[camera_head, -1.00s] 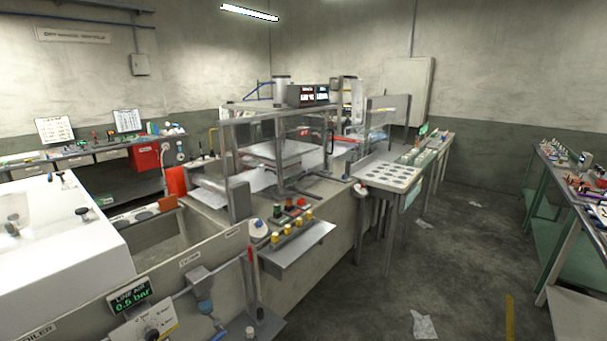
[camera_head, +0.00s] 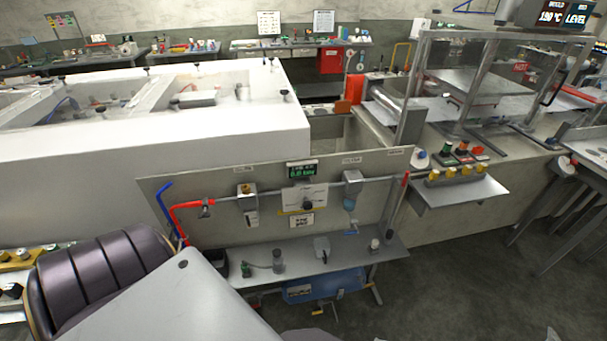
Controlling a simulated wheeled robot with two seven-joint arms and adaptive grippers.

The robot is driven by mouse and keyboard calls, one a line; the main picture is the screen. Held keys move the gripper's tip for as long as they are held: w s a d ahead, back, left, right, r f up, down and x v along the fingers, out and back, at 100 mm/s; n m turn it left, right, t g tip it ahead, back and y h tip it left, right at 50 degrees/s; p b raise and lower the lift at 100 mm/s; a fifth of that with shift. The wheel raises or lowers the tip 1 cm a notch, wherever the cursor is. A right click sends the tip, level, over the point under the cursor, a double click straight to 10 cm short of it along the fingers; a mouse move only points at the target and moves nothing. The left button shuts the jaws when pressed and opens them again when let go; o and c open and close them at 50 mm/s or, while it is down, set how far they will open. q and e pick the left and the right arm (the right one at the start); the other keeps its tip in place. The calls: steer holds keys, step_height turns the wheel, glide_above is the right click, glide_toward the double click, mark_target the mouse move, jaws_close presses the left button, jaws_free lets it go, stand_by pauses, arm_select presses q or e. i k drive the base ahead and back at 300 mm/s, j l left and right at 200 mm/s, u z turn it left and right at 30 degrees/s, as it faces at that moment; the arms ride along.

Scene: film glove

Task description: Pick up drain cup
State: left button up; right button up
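I cannot tell for certain which thing is the drain cup. A small grey cup-like piece (camera_head: 321,246) stands on the grey shelf (camera_head: 300,262) below the air-line panel (camera_head: 270,175). A small pale knob-like piece (camera_head: 375,244) stands farther right on the shelf. A small grey fitting with a thin hose (camera_head: 278,262) lies at the shelf's left part. Neither gripper's fingers show in the head view.
A blue box (camera_head: 325,285) is under the shelf. A side ledge with yellow-topped pieces (camera_head: 455,190) juts out at right. A white tank (camera_head: 150,150) fills the left. Floor is clear at lower right.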

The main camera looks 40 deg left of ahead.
mark_target(321, 247)
steer(key=u, duration=1.1)
